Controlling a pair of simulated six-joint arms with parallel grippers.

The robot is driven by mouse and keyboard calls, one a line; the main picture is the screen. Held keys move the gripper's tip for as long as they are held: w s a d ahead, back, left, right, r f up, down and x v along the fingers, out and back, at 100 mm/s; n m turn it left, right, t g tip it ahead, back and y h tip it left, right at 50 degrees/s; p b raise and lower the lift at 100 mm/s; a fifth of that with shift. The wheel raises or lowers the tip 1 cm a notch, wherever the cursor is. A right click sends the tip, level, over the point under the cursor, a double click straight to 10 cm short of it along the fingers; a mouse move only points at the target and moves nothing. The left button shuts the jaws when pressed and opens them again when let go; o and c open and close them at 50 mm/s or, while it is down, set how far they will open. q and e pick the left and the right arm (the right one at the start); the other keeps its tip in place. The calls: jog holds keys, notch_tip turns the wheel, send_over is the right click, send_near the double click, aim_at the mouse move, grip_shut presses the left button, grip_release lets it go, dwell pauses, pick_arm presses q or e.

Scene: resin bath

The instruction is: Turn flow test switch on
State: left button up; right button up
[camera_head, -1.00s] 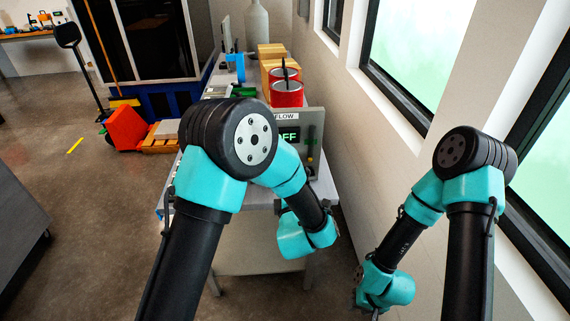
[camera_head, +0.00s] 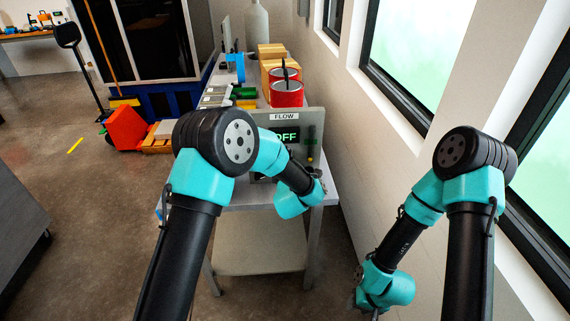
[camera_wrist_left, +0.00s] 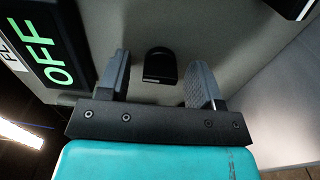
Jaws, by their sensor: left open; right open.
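The grey flow test panel (camera_head: 316,120) stands upright at the near end of the bench, with a "FLOW" label and a green "OFF" display (camera_head: 285,136). The display also shows at the left of the left wrist view (camera_wrist_left: 45,45). In that view my left gripper (camera_wrist_left: 157,76) is open, with its fingers on either side of a small black rounded switch (camera_wrist_left: 159,66) on the panel face. Gaps show on both sides of the switch. In the head view my left arm hides the panel's lower part. My right gripper (camera_head: 359,297) hangs low at the right, open, its fingers hard to make out.
Red cans (camera_head: 286,93) and yellow boxes (camera_head: 271,50) stand on the bench behind the panel. A wall with windows (camera_head: 425,45) runs along the right. An orange pallet jack (camera_head: 126,129) stands on the floor at left. The floor left of the bench is mostly clear.

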pick_arm(q)
jog(key=c, duration=0.9)
jog(key=shift+c, duration=0.2)
jog(key=shift+m, duration=0.5)
jog(key=m, duration=1.6)
jog(key=shift+m, duration=0.4)
